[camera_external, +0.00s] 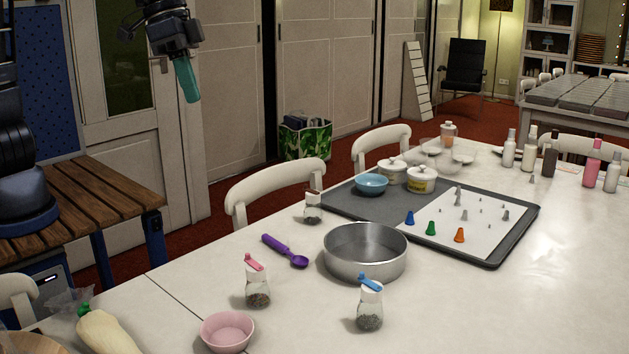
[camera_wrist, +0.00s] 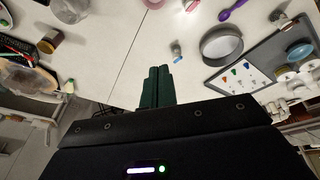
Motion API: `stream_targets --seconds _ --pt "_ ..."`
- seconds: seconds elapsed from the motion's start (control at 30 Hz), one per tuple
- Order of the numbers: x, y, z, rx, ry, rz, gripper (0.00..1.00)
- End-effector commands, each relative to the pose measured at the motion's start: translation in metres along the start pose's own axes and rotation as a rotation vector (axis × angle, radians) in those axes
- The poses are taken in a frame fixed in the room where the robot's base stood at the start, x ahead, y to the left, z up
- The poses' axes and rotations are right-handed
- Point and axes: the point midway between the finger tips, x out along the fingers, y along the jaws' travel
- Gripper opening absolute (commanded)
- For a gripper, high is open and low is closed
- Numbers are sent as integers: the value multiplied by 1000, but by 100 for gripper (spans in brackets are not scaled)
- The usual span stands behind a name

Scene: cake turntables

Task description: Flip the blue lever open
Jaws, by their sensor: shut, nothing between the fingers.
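The blue lever (camera_external: 370,282) sits on the white lid of a small glass shaker jar (camera_external: 369,315) near the front of the white table. The jar stands upright in front of a round metal pan. In the wrist view a small jar with a bluish top, seemingly the same one (camera_wrist: 177,52), stands beyond my fingertips to the right. The lever's exact angle is too small to tell there. My gripper (camera_external: 187,82) is high at the upper left, well away from the jar, with its green fingers together and empty; they also show in the wrist view (camera_wrist: 157,70).
A similar jar with a pink lever (camera_external: 257,290) stands left of the blue-lever jar. The metal pan (camera_external: 365,252) is close behind it. A pink bowl (camera_external: 227,333), a purple scoop (camera_external: 286,251) and a grey tray (camera_external: 493,260) share the table. The front right is clear.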

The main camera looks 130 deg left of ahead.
Motion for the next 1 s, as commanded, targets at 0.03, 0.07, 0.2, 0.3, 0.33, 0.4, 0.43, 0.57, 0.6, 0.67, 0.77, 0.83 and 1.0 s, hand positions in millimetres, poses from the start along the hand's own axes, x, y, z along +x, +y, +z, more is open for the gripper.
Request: stream_targets --seconds 0.03,0.07,0.2,0.3,0.33,0.4,0.43,0.57,0.6,0.67,0.77,0.83,1.0 --pt "11 0 -11 -17 -1 -10 0" --pt "16 0 -17 -29 -1 -15 0" --pt "42 -1 -46 -82 3 -38 0" --pt "61 -2 -65 -119 6 -55 0" --pt "67 -2 -71 -130 8 -60 0" --pt "82 -4 -84 -153 10 -71 0" --pt "87 -4 -90 -164 13 -76 0" --pt "115 -9 -113 -210 19 -100 0" --pt "124 -11 -120 -223 21 -107 0" --pt "138 -13 -130 -242 24 -118 0" --pt "160 -17 -146 -274 30 -136 0" --pt "177 -20 -157 -296 35 -149 0" --pt "218 -30 -181 -346 49 -180 0"
